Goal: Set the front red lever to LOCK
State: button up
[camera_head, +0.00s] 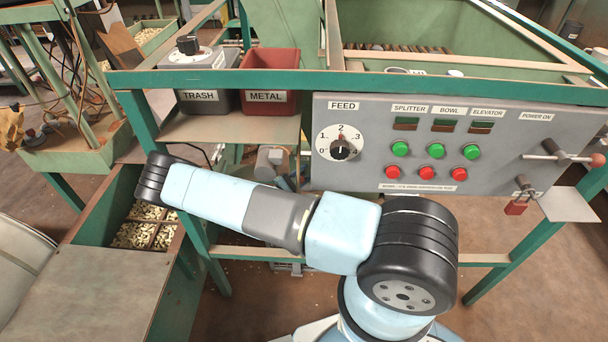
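A lever with a red knob (597,160) is at the right end of the grey control panel (330,180), below the POWER ON label. Its pale bar lies nearly level, with the knob at the right end and a dark piece midway. I cannot be sure that this is the front red lever, and I can read no LOCK mark. My arm stretches leftward across the lower middle, away from the lever. My gripper is not in view.
The panel carries a FEED dial (340,149), green buttons and red buttons. A grey TRASH bin (205,102) and a red METAL bin (268,80) stand left of it. Green frame beams surround the panel. A nut hopper (178,275) is at lower left. Floor shows at lower right.

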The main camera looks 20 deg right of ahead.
jog(key=shift+d, duration=0.2)
jog(key=shift+c, duration=0.5)
grip_shut()
